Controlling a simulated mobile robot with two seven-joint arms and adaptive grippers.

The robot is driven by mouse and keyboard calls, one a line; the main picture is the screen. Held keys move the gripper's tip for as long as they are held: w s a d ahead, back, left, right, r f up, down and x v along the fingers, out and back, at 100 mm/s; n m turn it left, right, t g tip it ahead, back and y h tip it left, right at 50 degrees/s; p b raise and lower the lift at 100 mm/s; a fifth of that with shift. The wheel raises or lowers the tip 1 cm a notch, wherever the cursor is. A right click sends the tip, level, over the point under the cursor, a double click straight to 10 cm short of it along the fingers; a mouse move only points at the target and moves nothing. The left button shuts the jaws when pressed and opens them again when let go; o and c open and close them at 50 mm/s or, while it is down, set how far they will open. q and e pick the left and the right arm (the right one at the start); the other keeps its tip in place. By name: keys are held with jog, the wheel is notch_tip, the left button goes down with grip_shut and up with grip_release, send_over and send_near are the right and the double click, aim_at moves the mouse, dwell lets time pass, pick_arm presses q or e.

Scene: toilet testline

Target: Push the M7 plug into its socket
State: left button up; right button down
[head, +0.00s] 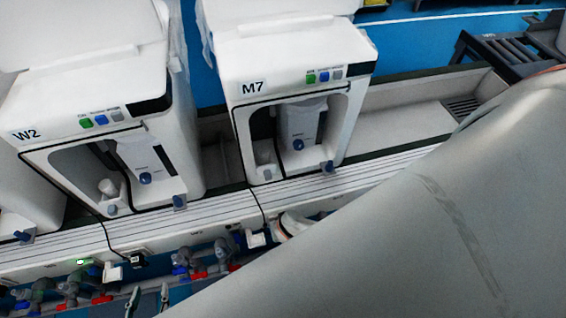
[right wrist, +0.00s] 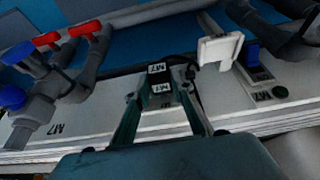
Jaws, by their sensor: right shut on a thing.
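In the right wrist view, my right gripper (right wrist: 160,97) is shut on a small black plug (right wrist: 160,88) with a white M7 label. A second M7 label (right wrist: 156,68) lies just beyond it, on a dark part that looks like the socket. The two look close together or touching; I cannot tell how far the plug is in. In the head view, the M7 machine (head: 300,85) stands on the bench, and a small black part (head: 238,236) is on the rail below it. My left gripper (head: 148,299) is open and empty at the bottom edge.
A white bracket (right wrist: 220,49) and a blue switch (right wrist: 252,55) are right of the plug. Pipes with red and blue caps (right wrist: 48,40) are at the upper left. The W2 machine (head: 95,130) stands left of M7. My right arm covers the lower right.

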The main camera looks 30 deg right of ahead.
jog(key=shift+w+d, duration=0.15)
jog(key=shift+w, duration=0.25)
jog(key=c, duration=1.7)
grip_release()
jog(key=shift+r, duration=0.1)
jog(key=v, duration=1.2)
jog(key=shift+s, duration=0.1)
